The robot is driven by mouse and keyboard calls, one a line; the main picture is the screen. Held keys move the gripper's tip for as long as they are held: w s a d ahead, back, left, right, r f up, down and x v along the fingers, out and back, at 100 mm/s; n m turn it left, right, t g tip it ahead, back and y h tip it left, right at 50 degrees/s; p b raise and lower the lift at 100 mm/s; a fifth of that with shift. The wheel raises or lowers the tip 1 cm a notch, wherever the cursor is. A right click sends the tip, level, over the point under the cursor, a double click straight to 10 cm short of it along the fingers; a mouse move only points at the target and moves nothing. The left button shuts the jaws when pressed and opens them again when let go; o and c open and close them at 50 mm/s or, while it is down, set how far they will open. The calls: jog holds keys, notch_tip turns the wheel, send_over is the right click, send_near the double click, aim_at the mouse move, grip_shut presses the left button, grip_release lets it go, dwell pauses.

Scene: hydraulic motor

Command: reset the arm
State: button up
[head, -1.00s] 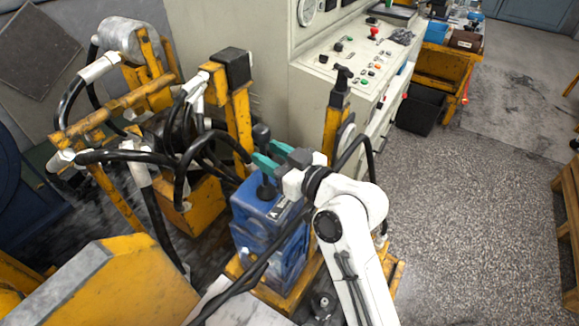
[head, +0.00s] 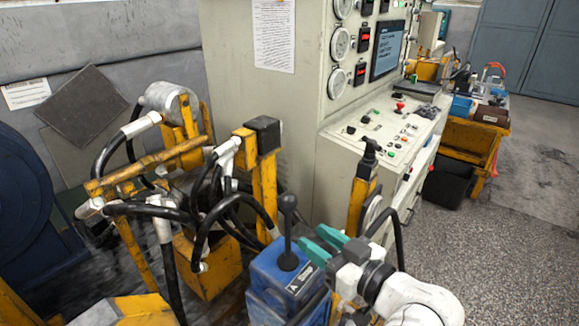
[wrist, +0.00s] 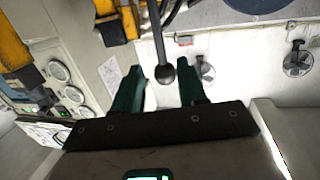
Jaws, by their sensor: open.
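My gripper (head: 312,239) has green fingertips and is open and empty. In the head view it is just right of the black lever (head: 288,205), with a small gap between them. The lever has a ball knob and stands upright on the blue box (head: 277,282). In the wrist view, the gripper (wrist: 160,82) has its two green fingers spread. The lever's black knob (wrist: 165,75) shows near the gap between their tips; whether it is between or beyond them I cannot tell. My white arm enters the head view from the bottom right.
A yellow frame with black hoses (head: 160,215) stands left of the blue box. A control cabinet with a button panel (head: 385,135) stands behind the gripper. A yellow post (head: 358,205) and a black hose are close behind it. Open floor (head: 480,240) lies to the right.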

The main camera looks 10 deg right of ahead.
jog(key=s+d+f+m+g+h, duration=0.2)
jog(key=s+d+f+g+h, duration=0.15)
jog(key=s+f, duration=0.4)
jog(key=s+d+f+m+g+h, duration=0.15)
jog(key=s+d+f, duration=0.25)
jog(key=f, duration=0.6)
jog(key=s+d+f+m+g+h, duration=0.1)
jog(key=s+d+f+g, duration=0.1)
jog(key=s, duration=0.5)
jog(key=s+d+f+m+g+h, duration=0.1)
jog(key=s+d+f+g+h, duration=0.1)
jog(key=s, duration=0.5)
jog(key=s+d+f+m+g+h, duration=0.1)
jog(key=s+d+f+g, duration=0.3)
jog(key=s+d, duration=0.1)
jog(key=shift+s+d+f+m+h, duration=0.15)
jog(key=shift+s+m+h, duration=0.25)
jog(key=shift+s, duration=0.5)
